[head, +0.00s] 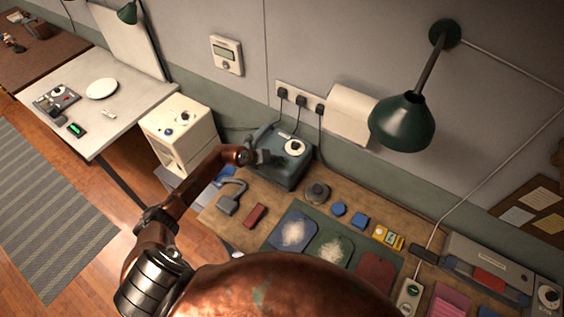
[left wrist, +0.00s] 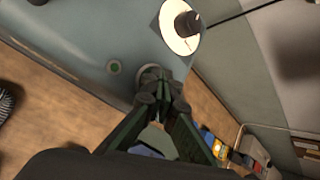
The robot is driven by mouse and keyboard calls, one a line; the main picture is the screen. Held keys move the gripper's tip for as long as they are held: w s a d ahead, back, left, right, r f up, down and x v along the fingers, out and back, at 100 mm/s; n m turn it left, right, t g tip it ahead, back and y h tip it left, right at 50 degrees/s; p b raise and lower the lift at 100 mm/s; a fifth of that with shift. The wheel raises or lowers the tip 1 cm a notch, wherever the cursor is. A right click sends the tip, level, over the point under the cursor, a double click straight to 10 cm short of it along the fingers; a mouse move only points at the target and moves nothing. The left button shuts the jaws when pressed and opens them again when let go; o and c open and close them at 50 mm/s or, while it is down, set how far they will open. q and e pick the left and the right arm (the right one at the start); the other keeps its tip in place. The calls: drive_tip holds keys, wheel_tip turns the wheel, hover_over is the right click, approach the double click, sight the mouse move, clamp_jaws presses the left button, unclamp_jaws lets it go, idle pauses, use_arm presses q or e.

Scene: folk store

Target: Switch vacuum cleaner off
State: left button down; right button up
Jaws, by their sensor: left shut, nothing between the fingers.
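The blue-grey box with a white dial, which looks like the vacuum cleaner (head: 291,174), stands at the back of the wooden bench against the wall. Its casing (left wrist: 75,35) fills the upper left of the left wrist view. My left gripper (head: 268,157) is shut and empty over the box's left side. Its fingertips (left wrist: 163,90) overlap the metal-rimmed part; I cannot tell whether they touch. My right gripper is out of view.
A grey nozzle (head: 229,200) and a red block (head: 255,216) lie in front of the box. Mats with white heaps, such as the blue mat (head: 277,240), lie to the right. A green lamp (head: 404,122) hangs over the bench. Plugged cables run from the wall socket strip (head: 300,99).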

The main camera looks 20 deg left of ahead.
use_arm(q)
drive_tip(key=shift+r+p, duration=2.8)
drive_tip(key=shift+r, duration=0.3)
drive_tip(key=shift+a+f, duration=0.1)
